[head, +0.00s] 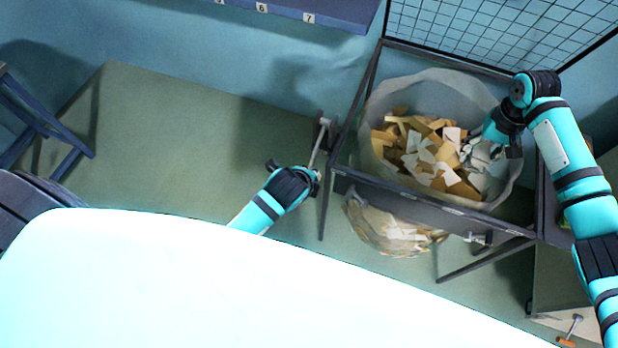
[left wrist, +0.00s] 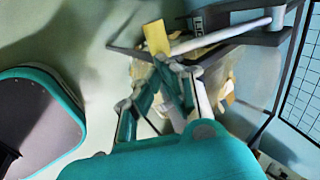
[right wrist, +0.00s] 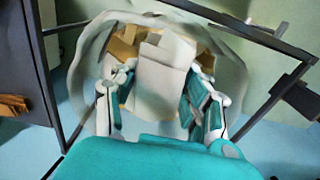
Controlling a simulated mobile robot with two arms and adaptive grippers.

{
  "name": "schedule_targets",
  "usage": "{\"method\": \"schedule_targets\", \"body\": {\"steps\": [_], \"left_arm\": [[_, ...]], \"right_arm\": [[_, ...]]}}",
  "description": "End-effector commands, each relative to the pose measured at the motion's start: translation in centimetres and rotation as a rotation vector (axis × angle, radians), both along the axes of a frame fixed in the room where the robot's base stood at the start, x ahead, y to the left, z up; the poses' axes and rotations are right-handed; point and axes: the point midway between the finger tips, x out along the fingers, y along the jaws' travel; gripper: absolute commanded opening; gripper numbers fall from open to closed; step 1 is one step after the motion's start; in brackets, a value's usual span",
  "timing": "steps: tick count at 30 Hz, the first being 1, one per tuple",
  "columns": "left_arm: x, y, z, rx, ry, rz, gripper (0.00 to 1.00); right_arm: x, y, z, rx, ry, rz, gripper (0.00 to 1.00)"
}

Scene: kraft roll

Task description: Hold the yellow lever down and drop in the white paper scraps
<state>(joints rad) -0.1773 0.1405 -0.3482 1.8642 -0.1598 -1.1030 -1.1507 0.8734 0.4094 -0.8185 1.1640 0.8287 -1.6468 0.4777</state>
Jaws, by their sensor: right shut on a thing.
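My right gripper (head: 482,150) is over the wide translucent bag (head: 432,82). It is shut on white paper scraps (right wrist: 165,68), which fill the space between its fingers in the right wrist view. Brown and white scraps (head: 420,155) lie in the bag below. My left gripper (left wrist: 175,68) has its fingertips together at the yellow lever end (left wrist: 155,38). The yellow end sticks out past the tips, and I cannot tell whether they touch it. The lever's grey rod (head: 318,142) shows in the head view, where the yellow end is hidden.
A dark metal frame (head: 352,112) surrounds the bag, with a wire grid (head: 500,25) behind. A second clear bag with scraps (head: 385,230) hangs below the front bar. A stool (head: 35,125) stands at far left. The green floor between is clear.

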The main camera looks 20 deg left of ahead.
Motion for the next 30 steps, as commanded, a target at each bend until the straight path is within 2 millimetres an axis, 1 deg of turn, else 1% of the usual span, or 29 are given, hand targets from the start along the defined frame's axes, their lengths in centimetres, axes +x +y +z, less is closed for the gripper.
{"method": "schedule_targets", "body": {"steps": [1, 6, 13, 18, 25, 26, 30], "left_arm": [[0.0, 0.0, 0.0, 0.0, 0.0, 0.0, 0.0], [0.0, 0.0, 0.0, 0.0, 0.0, 0.0, 0.0], [0.0, 0.0, 0.0, 0.0, 0.001, 0.0, 0.0], [0.0, 0.0, 0.0, 0.001, 0.001, 0.001, 0.0], [0.0, 0.0, 0.0, 0.001, 0.001, 0.001, 0.0], [0.0, 0.0, 0.0, 0.001, 0.001, 0.001, 0.0], [0.0, 0.0, 0.0, 0.001, 0.001, 0.001, 0.0]], "right_arm": [[0.8, 0.2, 0.1, 0.0, 0.0, -0.001, 0.15], [3.4, 0.7, 0.1, 0.001, 0.0, -0.001, 0.15], [6.1, 1.0, 0.1, 0.001, 0.0, -0.001, 0.15], [7.0, 1.1, 0.1, 0.0, 0.001, 0.001, 0.15], [7.0, 1.1, 0.0, -0.001, 0.0, 0.002, 0.15], [7.0, 1.1, 0.0, -0.001, 0.0, 0.002, 0.5], [7.0, 1.1, 0.0, -0.001, 0.001, 0.001, 0.69]]}}
